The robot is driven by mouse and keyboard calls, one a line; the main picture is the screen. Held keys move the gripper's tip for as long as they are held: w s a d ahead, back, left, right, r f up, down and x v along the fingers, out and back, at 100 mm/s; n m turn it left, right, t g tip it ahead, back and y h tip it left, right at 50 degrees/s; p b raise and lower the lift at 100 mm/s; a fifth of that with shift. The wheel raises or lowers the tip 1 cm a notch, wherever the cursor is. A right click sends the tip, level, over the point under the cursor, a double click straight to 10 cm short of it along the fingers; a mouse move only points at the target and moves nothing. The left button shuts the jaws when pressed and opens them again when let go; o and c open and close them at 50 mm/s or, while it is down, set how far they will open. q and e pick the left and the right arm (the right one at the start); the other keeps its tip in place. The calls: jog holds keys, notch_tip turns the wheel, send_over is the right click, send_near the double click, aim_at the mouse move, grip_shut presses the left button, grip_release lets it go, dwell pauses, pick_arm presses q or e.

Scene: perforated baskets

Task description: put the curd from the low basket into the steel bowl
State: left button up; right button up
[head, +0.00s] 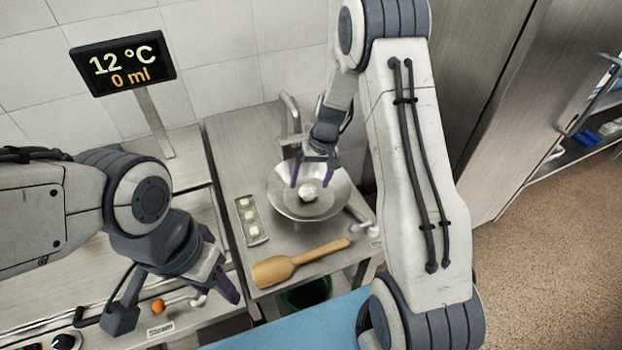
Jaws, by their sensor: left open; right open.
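The steel bowl (341,193) stands on the steel counter. A white lump that looks like the curd (309,191) lies in it, near the middle. My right gripper (311,180) is over the bowl with its purple fingers open, one on each side above the lump; I cannot tell whether they touch it. My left gripper (176,304) is open and empty at the lower left, over the front of the left-hand counter. I cannot make out a low basket with certainty.
A small tray (257,239) with three pale pieces stands left of the bowl. A wooden paddle (300,260) lies in front. A tap (290,115) rises behind the bowl. A display (123,64) reads 12 °C and 0 ml. An orange knob (158,306) is near my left gripper.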

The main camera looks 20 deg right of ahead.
aim_at(311, 187)
jog(key=a+p+v, duration=0.1)
jog(key=p+v, duration=0.4)
jog(key=v, duration=0.1)
jog(key=shift+r, duration=0.55)
jog(key=shift+w+a, duration=0.1)
jog(key=shift+w, duration=0.05)
jog(key=s+a+r+n+b, duration=0.1)
jog(key=s+a+r+n, duration=0.4)
jog(key=s+a+r, duration=0.75)
jog(key=s+a+n, duration=0.1)
jog(key=s+n, duration=0.1)
jog(key=s, duration=0.6)
jog(key=s+a+n+h+b, duration=0.1)
jog(key=s+a+n, duration=0.1)
jog(key=s, duration=0.6)
jog(key=shift+s+a+r, duration=0.3)
jog(key=shift+s+r, duration=0.05)
jog(key=shift+r, duration=0.1)
